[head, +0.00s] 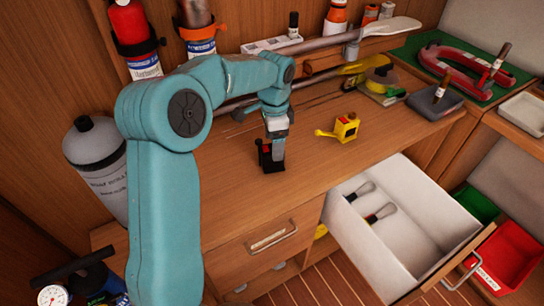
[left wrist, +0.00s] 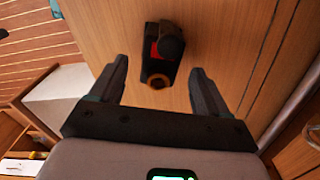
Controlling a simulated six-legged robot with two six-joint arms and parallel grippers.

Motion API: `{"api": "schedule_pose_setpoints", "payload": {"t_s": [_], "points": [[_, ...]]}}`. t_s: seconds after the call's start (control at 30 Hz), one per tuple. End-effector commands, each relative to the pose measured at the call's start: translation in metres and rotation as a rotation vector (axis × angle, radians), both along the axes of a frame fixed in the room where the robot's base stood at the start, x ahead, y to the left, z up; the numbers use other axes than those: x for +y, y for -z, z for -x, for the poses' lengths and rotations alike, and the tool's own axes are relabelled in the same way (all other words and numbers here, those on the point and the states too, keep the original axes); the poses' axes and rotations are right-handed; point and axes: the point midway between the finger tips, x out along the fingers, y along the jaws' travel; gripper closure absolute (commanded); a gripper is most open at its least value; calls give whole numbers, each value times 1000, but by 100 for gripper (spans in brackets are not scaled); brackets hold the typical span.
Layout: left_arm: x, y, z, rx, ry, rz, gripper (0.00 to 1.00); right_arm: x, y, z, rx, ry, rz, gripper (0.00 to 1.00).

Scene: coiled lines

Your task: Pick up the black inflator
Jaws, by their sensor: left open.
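A small black device with a red patch, which I take for the black inflator (head: 264,154), stands on the wooden workbench. In the left wrist view the inflator (left wrist: 163,48) shows its red face and a brownish round end towards me. My left gripper (head: 277,150) reaches down to it from above, and partly hides it in the head view. In the left wrist view the left gripper (left wrist: 158,66) is open, with a finger on each side of the inflator's near end and gaps on both sides. My right gripper is not in view.
An open white drawer (head: 408,232) with two handled tools juts out at the front right. A grey cylinder (head: 95,155) stands at the left. The bench between inflator and tape measure is clear.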

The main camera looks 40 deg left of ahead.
Motion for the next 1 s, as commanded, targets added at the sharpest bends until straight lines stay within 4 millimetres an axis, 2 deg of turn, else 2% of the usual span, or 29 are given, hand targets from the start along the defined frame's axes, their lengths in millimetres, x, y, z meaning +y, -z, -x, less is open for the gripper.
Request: {"api": "schedule_pose_setpoints", "payload": {"t_s": [0.1,0.2,0.47,0.67,1.0], "points": [[1,21,3,4,0,1,23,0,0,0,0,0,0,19],[1,32,2,2,-1,0,23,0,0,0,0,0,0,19],[1,35,1,0,-1,0,23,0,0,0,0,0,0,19],[1,35,1,0,-1,0,85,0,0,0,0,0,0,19],[2,31,1,-2,-1,-1,86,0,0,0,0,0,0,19]]}}
